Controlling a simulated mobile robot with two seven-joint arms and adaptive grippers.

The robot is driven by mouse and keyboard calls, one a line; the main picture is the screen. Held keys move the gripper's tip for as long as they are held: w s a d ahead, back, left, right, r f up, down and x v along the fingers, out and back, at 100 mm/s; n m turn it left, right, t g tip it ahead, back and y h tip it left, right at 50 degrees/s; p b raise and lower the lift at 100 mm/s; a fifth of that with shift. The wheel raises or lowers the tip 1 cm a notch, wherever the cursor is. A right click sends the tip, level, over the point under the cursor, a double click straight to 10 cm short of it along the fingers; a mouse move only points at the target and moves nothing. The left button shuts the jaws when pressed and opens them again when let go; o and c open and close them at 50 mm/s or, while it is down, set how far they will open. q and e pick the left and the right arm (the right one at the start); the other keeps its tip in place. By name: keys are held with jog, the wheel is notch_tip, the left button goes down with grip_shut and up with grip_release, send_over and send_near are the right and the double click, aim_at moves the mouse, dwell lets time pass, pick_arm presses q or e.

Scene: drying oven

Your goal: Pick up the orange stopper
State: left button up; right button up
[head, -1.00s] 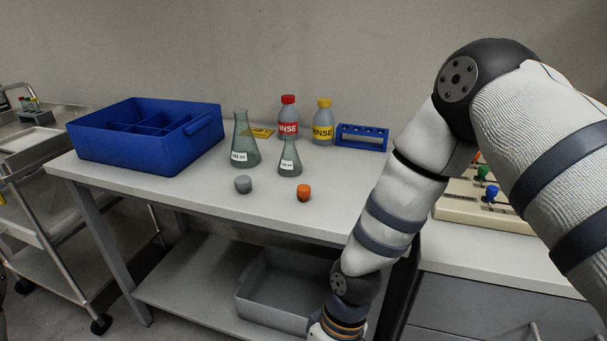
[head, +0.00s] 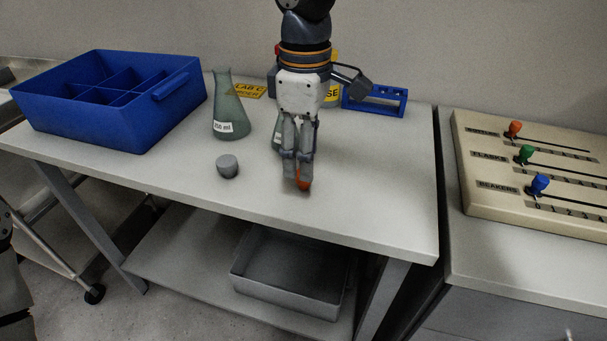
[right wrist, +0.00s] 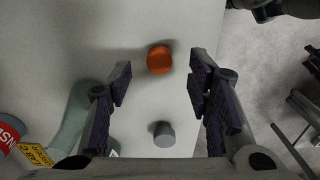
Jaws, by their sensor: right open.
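The orange stopper (head: 304,184) stands on the table, mostly hidden behind my right gripper's fingertips in the head view. My right gripper (head: 297,180) points down above it. In the right wrist view the orange stopper (right wrist: 159,60) shows whole, between the lines of the two open fingers and just beyond their tips. The right gripper (right wrist: 160,82) is open and empty. A grey stopper (head: 228,166) stands to the left on the table; it also shows in the right wrist view (right wrist: 163,134).
A flask (head: 229,110) stands behind the grey stopper; a smaller flask (head: 277,136) is partly hidden by my gripper. A blue divided bin (head: 95,125) is at the left, a blue rack (head: 375,105) behind. The table's right front is clear.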

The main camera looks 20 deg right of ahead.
notch_tip(320, 180, down, 5)
jog(key=shift+r, duration=0.1)
jog(key=c, duration=0.9)
jog(key=shift+o, duration=0.2)
jog(key=shift+r, duration=0.15)
